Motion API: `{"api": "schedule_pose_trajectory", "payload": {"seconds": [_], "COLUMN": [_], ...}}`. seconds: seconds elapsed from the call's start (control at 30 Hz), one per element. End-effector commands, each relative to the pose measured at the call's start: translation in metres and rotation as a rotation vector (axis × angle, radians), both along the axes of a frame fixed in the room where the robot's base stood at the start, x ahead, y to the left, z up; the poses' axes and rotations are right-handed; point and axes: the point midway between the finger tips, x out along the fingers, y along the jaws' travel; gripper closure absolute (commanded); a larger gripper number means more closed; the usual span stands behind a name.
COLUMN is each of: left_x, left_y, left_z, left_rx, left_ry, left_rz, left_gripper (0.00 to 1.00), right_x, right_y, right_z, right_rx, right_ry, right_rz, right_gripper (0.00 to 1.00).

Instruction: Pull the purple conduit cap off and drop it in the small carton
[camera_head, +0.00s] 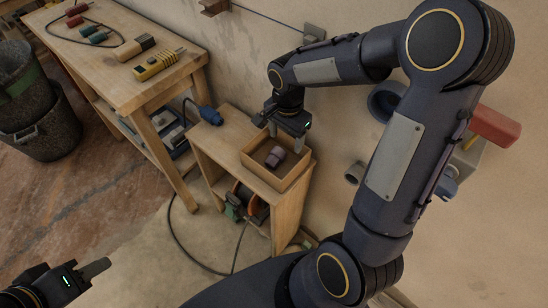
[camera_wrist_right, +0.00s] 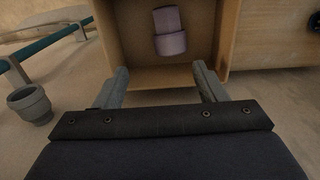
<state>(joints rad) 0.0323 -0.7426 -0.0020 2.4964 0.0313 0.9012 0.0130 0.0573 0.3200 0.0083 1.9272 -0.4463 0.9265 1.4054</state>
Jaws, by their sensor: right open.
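The purple conduit cap (camera_head: 275,156) lies on the floor of the small carton (camera_head: 262,176). In the right wrist view the cap (camera_wrist_right: 169,31) rests on its side inside the carton (camera_wrist_right: 158,78), touching neither finger. My right gripper (camera_head: 286,138) is open and empty over the carton's wall-side edge; its fingertips (camera_wrist_right: 160,74) show apart in the wrist view. My left gripper (camera_head: 95,268) is at the lower left, far from the carton. Its fingers overlap in view, so its opening cannot be told.
The carton stands on a small wooden shelf unit (camera_head: 228,144) with spools below. A workbench (camera_head: 120,88) with tools is at the left, near dark buckets (camera_head: 40,120). A grey pipe stub (camera_head: 353,173) sticks out of the wall, and a red block (camera_head: 494,126) is further right.

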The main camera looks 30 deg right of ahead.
Motion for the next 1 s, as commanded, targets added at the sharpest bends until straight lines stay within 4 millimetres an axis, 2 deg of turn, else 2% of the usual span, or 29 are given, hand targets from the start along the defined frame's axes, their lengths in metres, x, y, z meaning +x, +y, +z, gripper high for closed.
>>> {"api": "schedule_pose_trajectory", "payload": {"seconds": [0.03,0.2,0.4,0.9,1.0], "left_x": [0.000,0.000,0.000,0.000,0.000], "left_y": [0.000,0.000,0.000,0.000,0.000], "left_z": [0.004,0.011,0.015,0.015,0.015], "left_rx": [0.000,0.000,0.000,0.000,0.000], "left_ry": [0.000,0.000,0.000,0.000,0.000], "left_rz": [0.000,0.000,0.000,0.000,0.000], "left_gripper": [0.64,0.64,0.64,0.64,0.64], "right_x": [0.001,0.001,0.000,0.000,-0.006], "right_y": [0.000,0.000,0.000,0.000,0.000], "right_z": [0.012,0.042,0.062,0.064,0.069], "right_rx": [0.000,0.001,0.001,0.001,0.012], "right_ry": [-0.005,-0.005,-0.002,-0.001,-0.013], "right_rz": [0.001,-0.001,0.000,0.001,0.026], "right_gripper": [0.35,0.35,0.35,0.35,0.35]}}
